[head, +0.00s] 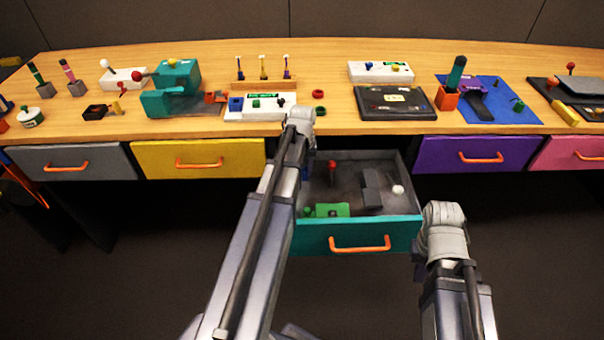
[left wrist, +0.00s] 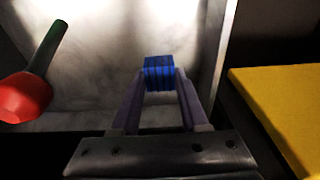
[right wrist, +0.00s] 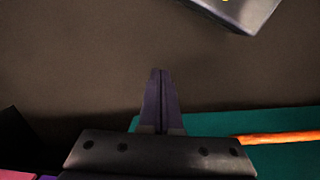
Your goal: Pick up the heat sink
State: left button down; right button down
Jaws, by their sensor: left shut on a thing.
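The heat sink (left wrist: 159,74) is a small blue finned block in the left wrist view. My left gripper (left wrist: 160,85) is shut on it, with a finger on each side. They are inside the grey-walled drawer; I cannot tell whether the heat sink touches its floor.
The open teal drawer (head: 357,237) has an orange handle. Inside are a red-topped stick (head: 332,168), a green piece (head: 331,210), a dark grey block (head: 371,192) and a white ball (head: 398,190). The wooden table (head: 330,60) above holds many objects.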

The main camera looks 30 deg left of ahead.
pick_arm(q)
notch_tip(320, 180, up, 10)
jog(key=p, duration=1)
jog(key=shift+d, duration=0.1)
